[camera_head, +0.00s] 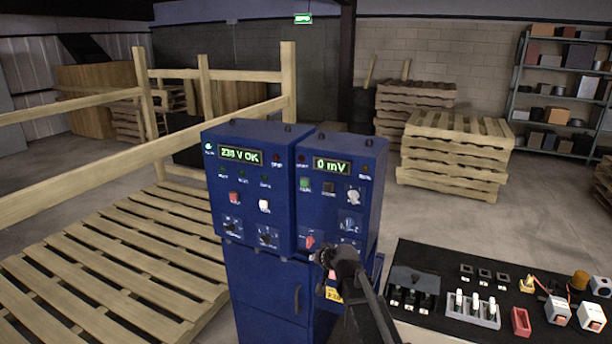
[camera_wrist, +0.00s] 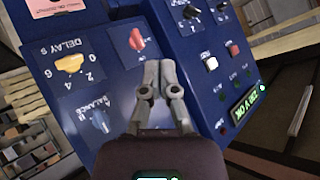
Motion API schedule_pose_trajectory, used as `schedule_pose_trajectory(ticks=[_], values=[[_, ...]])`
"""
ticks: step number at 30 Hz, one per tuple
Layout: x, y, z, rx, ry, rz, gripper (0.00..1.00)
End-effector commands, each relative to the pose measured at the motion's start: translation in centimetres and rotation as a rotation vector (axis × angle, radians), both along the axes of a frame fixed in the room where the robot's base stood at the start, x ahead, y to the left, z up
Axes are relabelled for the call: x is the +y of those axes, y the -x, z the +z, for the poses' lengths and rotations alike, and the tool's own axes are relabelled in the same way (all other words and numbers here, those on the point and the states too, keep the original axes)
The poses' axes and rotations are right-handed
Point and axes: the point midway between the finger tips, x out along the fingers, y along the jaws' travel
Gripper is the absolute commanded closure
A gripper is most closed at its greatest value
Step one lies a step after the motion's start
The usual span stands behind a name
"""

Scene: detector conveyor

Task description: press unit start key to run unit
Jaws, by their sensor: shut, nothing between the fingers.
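The blue control unit has a left box (camera_head: 250,131) whose display reads about "235 V OK" and a right box (camera_head: 345,146) whose display reads "0 mV". The left box carries a red key (camera_head: 234,198) and a white key (camera_head: 264,206). The right box carries a green key (camera_head: 305,184) and a dark key (camera_head: 328,188). The small labels are too blurred to tell which is the start key. My gripper (camera_head: 322,257) is shut and empty, before the right box's lower part. In the wrist view its fingertips (camera_wrist: 158,68) lie beside a red knob (camera_wrist: 137,38); contact is unclear.
The wrist view also shows a yellow delay knob (camera_wrist: 69,63) and a blue balance knob (camera_wrist: 100,120). A bench (camera_head: 455,327) with switches and small parts stands at the right. A wooden railing (camera_head: 288,85) and pallet platform (camera_head: 110,260) stand left.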

Motion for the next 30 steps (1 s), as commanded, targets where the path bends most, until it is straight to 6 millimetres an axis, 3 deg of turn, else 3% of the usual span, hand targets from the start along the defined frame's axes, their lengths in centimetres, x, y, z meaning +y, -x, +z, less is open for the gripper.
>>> schedule_pose_trajectory(ticks=[1,6,12,18,30], values=[[1.5,-1.8,2.4,-0.044,-0.035,-0.008,1.0],[5.4,-6.0,8.1,-0.192,-0.165,-0.06,1.0],[8.3,-9.2,13.0,-0.314,-0.283,-0.13,1.0],[9.3,-10.4,14.9,-0.366,-0.335,-0.169,1.0],[9.4,-10.4,14.9,-0.37,-0.338,-0.173,1.0]])
